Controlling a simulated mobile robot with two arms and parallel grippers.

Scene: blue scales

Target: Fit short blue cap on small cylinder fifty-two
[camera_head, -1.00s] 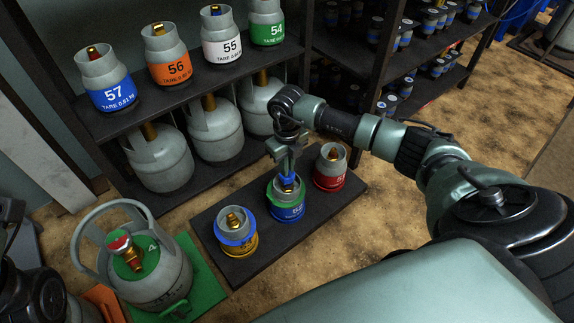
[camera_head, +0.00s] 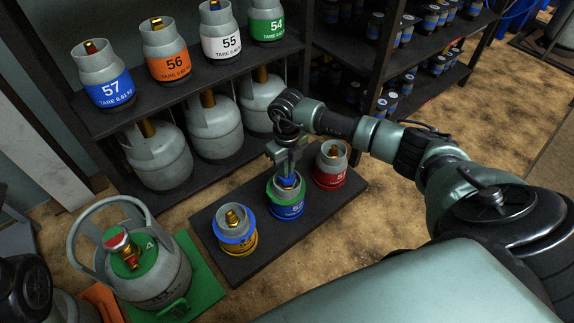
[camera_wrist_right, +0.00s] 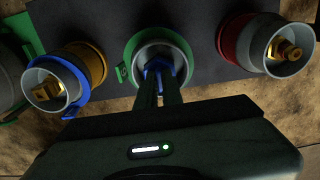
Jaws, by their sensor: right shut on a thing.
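The small cylinder fifty-two (camera_head: 287,210) has a blue label and a green ring around its collar. It stands upright in the middle of the dark board, and its open top shows in the right wrist view (camera_wrist_right: 133,60). My right gripper (camera_head: 289,176) points down into that top and is shut on the short blue cap (camera_wrist_right: 158,66). The cap sits within the collar, at the valve. The fingers cover much of it, so I cannot tell whether it is seated. My left gripper is not clearly in view; a dark part shows at the left edge.
The dark board (camera_head: 258,258) also holds a yellow-labelled cylinder with a blue ring (camera_head: 235,232) at left and a red-labelled cylinder (camera_head: 330,165) at right. A big cylinder (camera_head: 150,270) stands on a green mat. Shelves with numbered cylinders (camera_head: 107,80) stand behind.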

